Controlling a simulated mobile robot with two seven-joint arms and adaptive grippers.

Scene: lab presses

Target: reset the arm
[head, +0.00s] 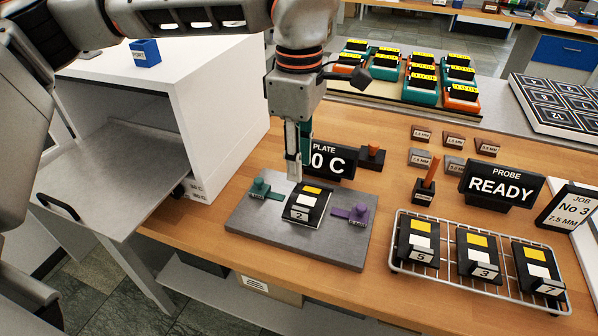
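My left gripper (298,166) points straight down above the grey metal plate (345,250), just behind a black block labelled 2 (307,204). Its two fingers appear close together from this angle, so I cannot tell whether they are open or shut. Its tips overlap the left edge of the black "PLATE 0 C" sign (332,162), and I cannot tell whether they touch anything. The block has yellow and white patches and lies on the plate between a green clamp (260,188) and a purple clamp (358,213). My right gripper is not in view.
A wire rack (398,268) with blocks 5, 3 and 7 stands at front right. The "PROBE READY" sign (500,184) and an upright orange-handled tool (430,172) stand behind it. A white open cabinet (215,110) is on the left. Coloured blocks (422,85) fill a back tray.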

